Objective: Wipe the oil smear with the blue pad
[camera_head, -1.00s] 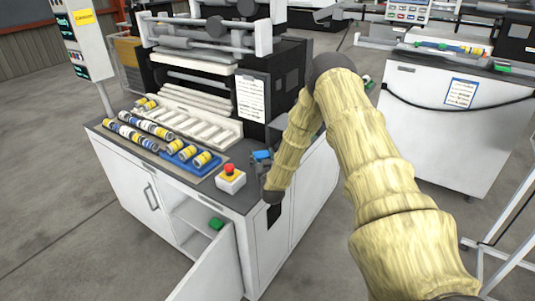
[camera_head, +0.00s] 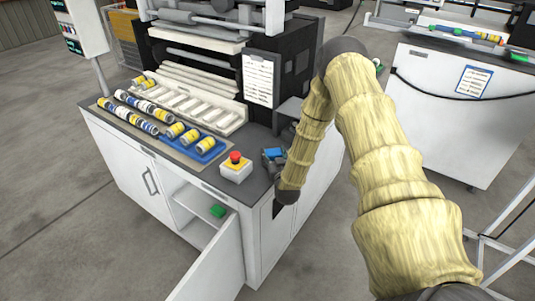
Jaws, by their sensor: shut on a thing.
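My gripper (camera_head: 269,163) is at the right end of the dark worktop (camera_head: 256,190), to the right of the emergency-stop box. It is partly hidden by my arm. It is shut on the blue pad (camera_head: 275,153), of which a small bright blue part shows at the gripper. I cannot tell whether the pad touches the worktop. I cannot make out the oil smear; my arm hides part of the worktop's right end.
A box with a red button (camera_head: 236,168) stands left of my gripper. A blue tray (camera_head: 212,156) holds yellow-banded rollers. A clipboard sheet (camera_head: 258,79) hangs on the machine behind. The cabinet door (camera_head: 213,262) below hangs open; a green block (camera_head: 218,210) lies inside.

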